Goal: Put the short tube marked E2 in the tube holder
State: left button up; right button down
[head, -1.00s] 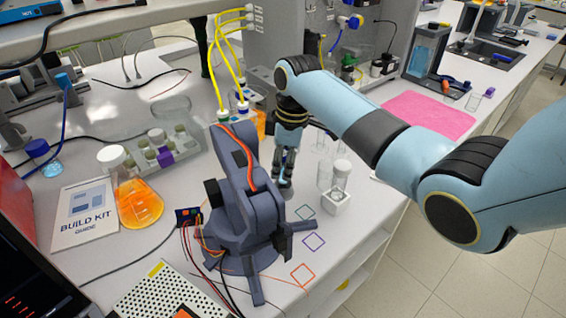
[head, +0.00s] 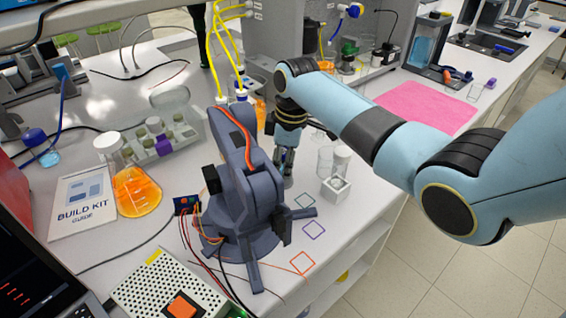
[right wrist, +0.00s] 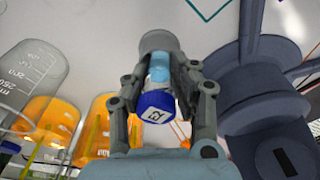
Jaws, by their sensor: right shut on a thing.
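My right gripper (right wrist: 165,74) is shut on a short tube (right wrist: 157,104) with a blue cap; the cap's white label appears to read E2. In the head view my right gripper (head: 287,160) points down behind the grey model arm, and the tube between its fingers is hard to make out. A small white block (head: 335,188), possibly the tube holder, stands on the bench to the right of the gripper, apart from it. A grey round part (right wrist: 158,42) shows beyond the tube in the wrist view; I cannot tell what it is. My left gripper is not in view.
The grey model arm (head: 245,205) stands close to the left of my gripper. A rack with capped vials (head: 165,140) and an orange flask (head: 135,188) stand farther left. Clear glassware (head: 325,160) stands near the white block. A pink cloth (head: 425,108) lies at the right.

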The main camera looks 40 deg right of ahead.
jog(key=c, duration=1.4)
grip_release()
jog(key=shift+s+f, duration=0.2)
jog(key=shift+f, duration=0.15)
jog(key=o, duration=0.4)
jog(key=shift+w, duration=0.15)
jog(key=shift+r, duration=0.15)
jog(key=shift+w+d+r, duration=0.1)
jog(key=shift+r, duration=0.3)
jog(key=r, duration=0.7)
jog(key=s+d+r, duration=0.1)
jog(key=r, duration=0.3)
jog(key=shift+s+f, duration=0.1)
jog(key=shift+s, duration=0.05)
